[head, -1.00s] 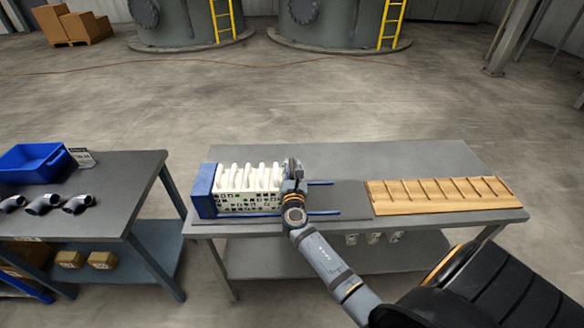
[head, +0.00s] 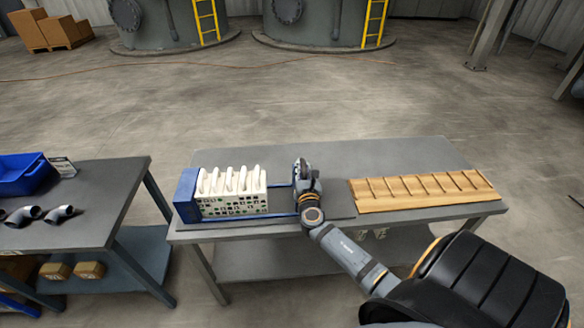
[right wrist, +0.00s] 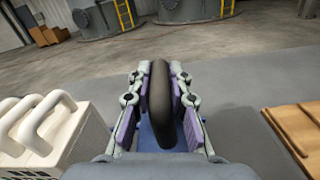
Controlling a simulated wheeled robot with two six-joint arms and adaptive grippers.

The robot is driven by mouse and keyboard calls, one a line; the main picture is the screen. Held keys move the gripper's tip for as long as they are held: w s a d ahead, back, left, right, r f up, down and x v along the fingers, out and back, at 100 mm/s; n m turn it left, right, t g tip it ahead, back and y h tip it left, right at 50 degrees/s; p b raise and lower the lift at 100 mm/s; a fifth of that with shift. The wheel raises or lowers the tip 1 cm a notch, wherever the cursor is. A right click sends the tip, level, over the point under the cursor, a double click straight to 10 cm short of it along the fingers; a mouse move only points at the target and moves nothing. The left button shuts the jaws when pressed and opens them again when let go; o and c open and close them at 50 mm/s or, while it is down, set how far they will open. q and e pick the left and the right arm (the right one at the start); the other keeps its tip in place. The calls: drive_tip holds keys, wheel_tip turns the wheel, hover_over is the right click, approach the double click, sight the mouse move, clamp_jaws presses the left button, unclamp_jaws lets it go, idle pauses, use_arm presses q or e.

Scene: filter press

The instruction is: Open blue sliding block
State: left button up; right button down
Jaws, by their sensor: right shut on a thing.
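The filter press lies on the grey table, with a fixed blue end block (head: 186,197) at its left and a pack of white plates (head: 233,207) with rounded handles beside it. Two blue rails (head: 281,214) run right from the pack. My right gripper (head: 300,172) is over the rails, right of the plates, with a clear gap between. In the right wrist view my right gripper (right wrist: 161,80) is shut on an upright dark handle (right wrist: 165,110). A bit of the blue sliding block (right wrist: 147,133) shows behind it; the rest is hidden. My left gripper is not in view.
A wooden slotted rack (head: 425,191) lies on the right of the same table (head: 350,152). The table behind the press is clear. A separate table at left bears a blue bin (head: 22,176) and dark pipe elbows (head: 58,214).

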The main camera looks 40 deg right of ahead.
drive_tip(key=shift+s+d, duration=0.25)
drive_tip(key=shift+d, duration=0.05)
drive_tip(key=shift+w+a, duration=0.25)
drive_tip(key=shift+a, duration=0.1)
drive_tip(key=c, duration=1.5)
unclamp_jaws()
drive_tip(key=shift+o, duration=1.2)
drive_tip(key=shift+s+d, duration=0.1)
drive_tip(key=shift+d, duration=0.05)
drive_tip(key=v, duration=1.2)
